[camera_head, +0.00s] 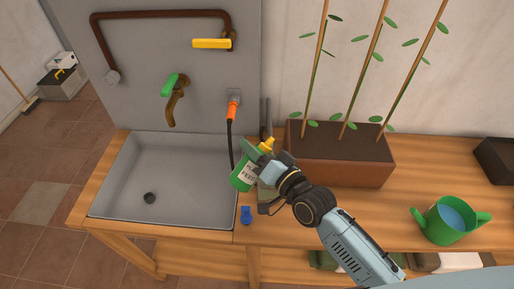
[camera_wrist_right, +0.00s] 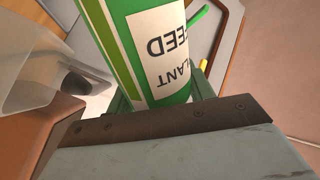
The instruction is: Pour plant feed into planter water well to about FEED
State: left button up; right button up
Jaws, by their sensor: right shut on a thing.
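A green plant feed bottle (camera_head: 243,178) with a white label and a yellow top (camera_head: 267,143) is in my right gripper (camera_head: 262,165), near the sink's right edge. Its top leans to the right in the head view. The gripper is shut on the bottle. The right wrist view shows the bottle (camera_wrist_right: 125,45) close up, its label upside down. The brown planter (camera_head: 345,165) holds dark soil and several staked plants, just right of the gripper. A grey upright piece (camera_head: 266,112) stands at its left end; I cannot tell whether it is the water well. My left gripper is not in view.
The grey sink (camera_head: 125,190) lies to the left, below a green-handled tap (camera_head: 174,105). A small blue object (camera_head: 246,215) lies on the wooden bench (camera_head: 300,235). A green watering can (camera_head: 448,222) with water stands at right. A dark tray (camera_head: 497,162) is at the right edge.

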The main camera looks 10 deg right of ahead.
jog(key=shift+s+a+f+m, duration=0.15)
jog(key=shift+f+m, duration=0.1)
jog(key=shift+m, duration=0.35)
jog(key=shift+a+f+m, duration=0.1)
jog(key=shift+f+m, duration=0.1)
jog(key=shift+m, duration=0.4)
jog(key=shift+a+f+m, duration=0.15)
jog(key=shift+f+m, duration=0.1)
jog(key=shift+m, duration=0.55)
jog(key=shift+s+f+m, duration=0.1)
jog(key=shift+m, duration=0.3)
jog(key=shift+a+f+m, duration=0.1)
jog(key=shift+a+m, duration=0.05)
jog(key=shift+m, duration=1.05)
